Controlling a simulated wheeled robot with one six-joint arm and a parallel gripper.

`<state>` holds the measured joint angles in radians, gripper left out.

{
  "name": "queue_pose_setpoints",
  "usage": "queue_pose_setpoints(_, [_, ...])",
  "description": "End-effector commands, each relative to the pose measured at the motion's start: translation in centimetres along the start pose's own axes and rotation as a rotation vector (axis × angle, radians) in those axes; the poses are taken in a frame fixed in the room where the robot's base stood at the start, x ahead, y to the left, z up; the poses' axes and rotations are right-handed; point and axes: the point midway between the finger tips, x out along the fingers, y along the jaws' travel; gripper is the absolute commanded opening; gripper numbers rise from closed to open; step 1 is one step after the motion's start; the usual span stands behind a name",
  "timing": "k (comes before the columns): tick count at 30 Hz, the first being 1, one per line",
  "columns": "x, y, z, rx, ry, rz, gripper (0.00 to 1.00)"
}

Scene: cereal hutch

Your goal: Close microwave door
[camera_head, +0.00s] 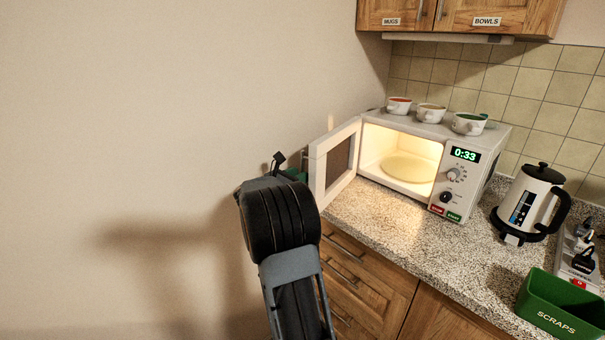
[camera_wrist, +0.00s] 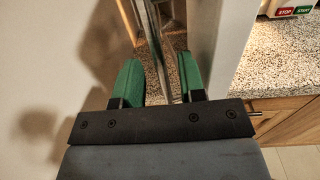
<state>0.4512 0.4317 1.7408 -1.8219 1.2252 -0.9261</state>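The white microwave (camera_head: 455,135) stands on the counter with its cavity lit and its display reading 0:33. Its door (camera_head: 318,180) is swung wide open to the left; its pale edge also shows in the wrist view (camera_wrist: 218,45). My gripper (camera_head: 296,174) is at the outer side of the door, mostly hidden behind my arm. In the wrist view, its green fingers (camera_wrist: 160,72) are apart. A thin grey bar (camera_wrist: 153,40), apparently the door handle, runs between them in the picture. I cannot tell whether either finger touches it.
Several cups (camera_head: 432,113) stand on top of the microwave. A kettle (camera_head: 531,201) and a green SCRAPS bin (camera_head: 560,305) stand on the speckled counter (camera_head: 450,250) to the right. A plain wall (camera_head: 150,120) lies to the left. The counter before the microwave is clear.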

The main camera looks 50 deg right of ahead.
Motion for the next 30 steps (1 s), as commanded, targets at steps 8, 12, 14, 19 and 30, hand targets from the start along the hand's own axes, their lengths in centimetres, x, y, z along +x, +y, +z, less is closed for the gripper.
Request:
queue_pose_setpoints(8, [2.2,0.0,0.0,0.001,0.001,0.000,0.37])
queue_pose_setpoints(12, [2.5,0.0,0.0,0.001,0.001,0.000,0.37])
queue_pose_setpoints(14, [2.5,0.0,0.0,0.001,0.001,0.001,0.37])
queue_pose_setpoints(19, [2.5,0.0,0.0,0.001,0.001,0.000,0.36])
queue_pose_setpoints(30, [2.5,0.0,0.0,0.001,0.001,0.000,0.01])
